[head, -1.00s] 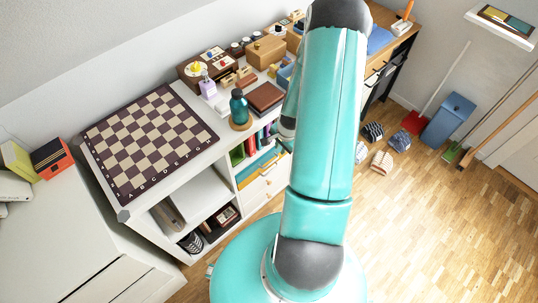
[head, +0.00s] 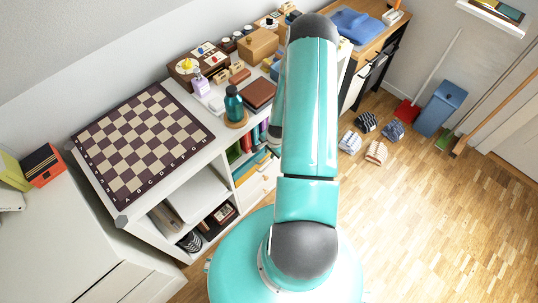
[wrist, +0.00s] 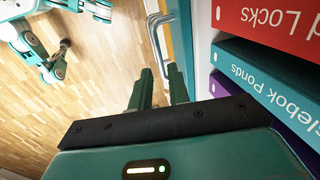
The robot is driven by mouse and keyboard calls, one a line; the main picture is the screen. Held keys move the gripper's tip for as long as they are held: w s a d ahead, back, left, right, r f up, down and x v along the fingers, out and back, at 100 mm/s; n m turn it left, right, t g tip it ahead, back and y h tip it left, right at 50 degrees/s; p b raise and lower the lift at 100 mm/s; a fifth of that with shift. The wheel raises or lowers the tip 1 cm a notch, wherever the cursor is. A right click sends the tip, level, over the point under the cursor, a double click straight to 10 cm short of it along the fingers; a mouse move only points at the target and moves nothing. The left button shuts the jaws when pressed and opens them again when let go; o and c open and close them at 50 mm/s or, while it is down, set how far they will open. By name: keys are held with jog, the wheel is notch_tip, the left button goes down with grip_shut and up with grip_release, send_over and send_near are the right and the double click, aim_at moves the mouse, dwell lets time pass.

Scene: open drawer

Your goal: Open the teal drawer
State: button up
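The teal drawer front (wrist: 183,40) shows as a narrow blue-teal strip at the top of the wrist view, seen steeply from the side. A pale bar handle (wrist: 174,78) stands out from the fronts there, close to my right fingertip. My gripper (wrist: 160,76) has its two teal fingers apart, pointing at the handle area. I cannot tell whether a finger touches the handle or whether the handle lies between them. In the head view a teal strip (head: 259,158) shows in the white shelf unit, and my arm hides most of my gripper.
Red (wrist: 270,25), teal (wrist: 265,72) and purple (wrist: 235,92) books stand close on the right of my gripper. Shoes (head: 376,152) lie on the floor; the wooden floor (head: 430,225) at right is clear.

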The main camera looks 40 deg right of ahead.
jog(key=shift+w+f, duration=0.15)
jog(key=shift+f, duration=0.75)
jog(key=shift+w+f, duration=0.15)
jog(key=shift+f, duration=0.75)
grip_shut()
jog(key=shift+s, duration=0.1)
jog(key=s, duration=1.8)
jog(key=shift+s+d, duration=0.2)
grip_release()
